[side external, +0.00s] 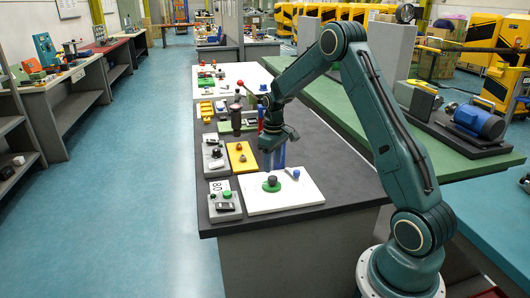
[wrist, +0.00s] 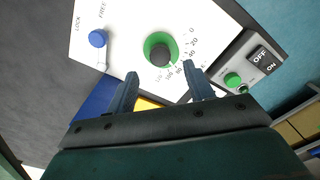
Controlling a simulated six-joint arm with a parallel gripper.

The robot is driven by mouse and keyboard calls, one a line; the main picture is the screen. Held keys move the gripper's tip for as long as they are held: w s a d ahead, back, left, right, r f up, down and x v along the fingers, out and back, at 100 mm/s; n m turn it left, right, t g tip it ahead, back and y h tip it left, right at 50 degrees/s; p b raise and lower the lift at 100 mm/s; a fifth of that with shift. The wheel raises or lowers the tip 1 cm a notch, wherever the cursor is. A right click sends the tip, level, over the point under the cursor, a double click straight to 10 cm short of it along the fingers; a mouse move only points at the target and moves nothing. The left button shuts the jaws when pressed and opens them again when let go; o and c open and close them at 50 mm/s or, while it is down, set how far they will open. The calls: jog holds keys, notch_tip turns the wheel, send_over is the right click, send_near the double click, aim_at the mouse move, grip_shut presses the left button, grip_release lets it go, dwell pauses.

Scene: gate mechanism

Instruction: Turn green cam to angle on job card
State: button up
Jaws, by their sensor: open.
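The green cam (side external: 271,184) with a dark round knob on top sits on a white board (side external: 310,197). In the wrist view the green cam (wrist: 149,41) is beside a printed scale with 0, 20 and 40 legible; its exact angle is unclear. A blue knob (side external: 296,173) on the board shows in the wrist view (wrist: 98,38) near the words LOCK and FREE. A small white job card (side external: 219,186) reads what looks like 80, turned sideways. My gripper (side external: 275,158) is open above the board's back edge, its fingertips (wrist: 160,73) apart and just short of the cam, with nothing between them.
A yellow plate (side external: 241,158) and another grey box (side external: 215,157) lie behind. The dark table's front right is clear.

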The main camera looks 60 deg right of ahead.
aim_at(272, 178)
notch_tip(272, 178, up, 7)
dwell(0.3)
jog(key=shift+r, duration=0.15)
jog(key=s+a+r+t, duration=0.3)
jog(key=s+a+r, duration=0.6)
jog(key=a+r, duration=0.5)
jog(key=s+a+t, duration=0.1)
jog(key=s+a, duration=0.4)
jog(key=s, duration=0.3)
jog(key=s+a+t, duration=0.1)
jog(key=s+a, duration=0.4)
jog(key=s, duration=0.3)
jog(key=shift+s+t, duration=0.3)
jog(key=shift+s, duration=0.1)
